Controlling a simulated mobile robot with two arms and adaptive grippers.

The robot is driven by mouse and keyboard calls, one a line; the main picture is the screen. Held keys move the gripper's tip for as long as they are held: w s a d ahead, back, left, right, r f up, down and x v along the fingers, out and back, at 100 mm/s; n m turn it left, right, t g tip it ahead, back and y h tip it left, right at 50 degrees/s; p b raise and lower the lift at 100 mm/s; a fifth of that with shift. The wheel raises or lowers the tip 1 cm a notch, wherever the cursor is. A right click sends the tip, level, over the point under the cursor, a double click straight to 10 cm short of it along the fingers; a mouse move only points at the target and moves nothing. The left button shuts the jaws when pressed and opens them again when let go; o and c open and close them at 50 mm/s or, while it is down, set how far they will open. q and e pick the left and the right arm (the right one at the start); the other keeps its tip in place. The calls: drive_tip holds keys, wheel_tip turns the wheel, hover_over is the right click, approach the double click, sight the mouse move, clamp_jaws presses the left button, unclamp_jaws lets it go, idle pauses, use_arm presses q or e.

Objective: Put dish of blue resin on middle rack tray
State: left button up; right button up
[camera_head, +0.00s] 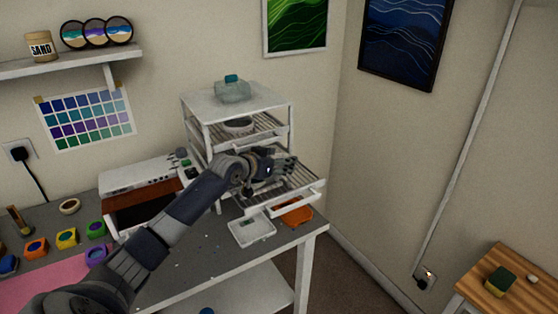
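A white rack (196,110) stands on the grey table. Its middle tray (308,181) is a wire tray with a white front, pulled out toward the right. My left gripper (287,167) is over this tray, fingers pointing right and seemingly spread; no dish shows between them. My forearm and wrist hide part of the tray and the rack's lower left. A round greyish dish (239,126) sits on the upper rack tray (262,134). I cannot make out a dish of blue resin; it may be hidden behind my gripper. My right gripper is not in view.
A white tray (252,231) and an orange piece (297,215) lie below the pulled-out tray. A glass container (232,91) tops the rack. Colour pots (66,238) stand at the left beside a pink mat (42,290). A wooden-topped table (505,263) is at the right.

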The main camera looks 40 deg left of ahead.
use_arm(q)
drive_tip(key=shift+f, duration=0.1)
drive_tip(key=o, duration=0.8)
drive_tip(key=shift+r, duration=0.2)
drive_tip(key=shift+s, duration=0.25)
drive_tip(key=b+v, duration=0.2)
drive_tip(key=v, duration=0.7)
drive_tip(key=shift+s+b, duration=0.3)
drive_tip(key=shift+s, duration=0.15)
drive_tip(key=shift+v, duration=0.8)
drive_tip(key=shift+r, duration=0.15)
